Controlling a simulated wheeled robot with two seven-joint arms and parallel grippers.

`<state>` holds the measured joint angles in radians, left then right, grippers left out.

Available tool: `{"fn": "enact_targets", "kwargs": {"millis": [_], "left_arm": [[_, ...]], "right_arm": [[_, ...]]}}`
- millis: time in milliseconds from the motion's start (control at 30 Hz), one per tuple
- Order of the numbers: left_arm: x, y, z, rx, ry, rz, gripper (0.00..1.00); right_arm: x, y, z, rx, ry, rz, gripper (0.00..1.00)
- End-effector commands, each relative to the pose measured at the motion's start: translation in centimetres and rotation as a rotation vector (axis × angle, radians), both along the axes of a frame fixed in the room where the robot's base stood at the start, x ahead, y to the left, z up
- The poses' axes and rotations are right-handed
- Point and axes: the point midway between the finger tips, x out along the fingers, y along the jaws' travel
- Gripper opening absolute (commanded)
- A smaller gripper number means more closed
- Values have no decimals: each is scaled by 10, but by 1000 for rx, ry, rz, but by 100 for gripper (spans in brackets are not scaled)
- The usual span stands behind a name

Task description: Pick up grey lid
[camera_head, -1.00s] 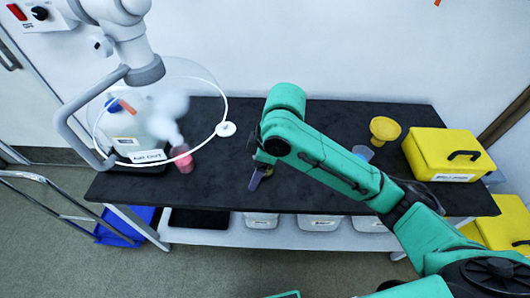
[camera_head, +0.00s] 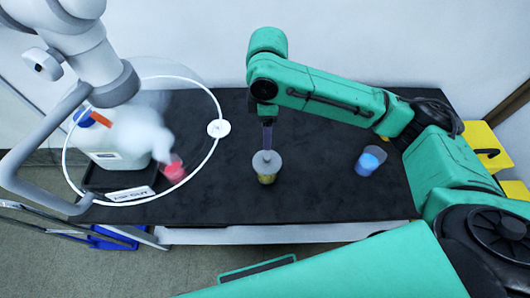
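The grey lid (camera_head: 266,159) is a round disc on top of a small container with yellowish contents (camera_head: 267,178), near the middle of the black tabletop. My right gripper (camera_head: 267,145) points down from the teal arm, directly above the lid, with its narrow purple-grey fingers close to or touching the lid's top. The gap between the fingers is too small to tell, as is whether they grip anything. My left gripper is not in view.
A beaker with blue liquid (camera_head: 368,163) stands right of the container. A yellow case (camera_head: 484,146) is partly hidden behind my arm. The tabletop (camera_head: 220,195) has bare room.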

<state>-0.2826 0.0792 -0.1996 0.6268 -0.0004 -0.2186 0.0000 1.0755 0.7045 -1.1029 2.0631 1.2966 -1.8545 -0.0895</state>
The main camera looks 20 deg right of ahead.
Motion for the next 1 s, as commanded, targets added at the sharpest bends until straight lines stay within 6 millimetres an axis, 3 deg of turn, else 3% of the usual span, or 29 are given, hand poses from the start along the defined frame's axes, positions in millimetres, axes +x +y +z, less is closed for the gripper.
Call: {"fn": "enact_targets", "kwargs": {"millis": [100, 200, 333, 533, 767, 833, 933, 967, 1000], "left_arm": [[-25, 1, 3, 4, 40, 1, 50], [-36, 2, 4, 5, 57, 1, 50], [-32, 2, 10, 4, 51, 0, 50], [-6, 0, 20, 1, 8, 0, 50], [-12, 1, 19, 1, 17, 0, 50], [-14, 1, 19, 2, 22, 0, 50], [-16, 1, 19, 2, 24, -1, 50], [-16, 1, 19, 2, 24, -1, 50], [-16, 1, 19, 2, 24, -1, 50]], "right_arm": [[-1, -1, -30, -2, 4, -1, 66], [0, -1, -48, -1, 1, -2, 66], [0, -1, -64, -1, 2, 0, 66], [1, -2, -101, -1, 0, 0, 66], [2, -1, -108, 0, -3, 2, 66], [2, -1, -108, 0, -2, 1, 47], [2, -1, -108, 0, -2, 1, 9], [2, -1, -108, 0, -2, 1, 0], [2, -1, -108, 0, -2, 1, 0]]}}
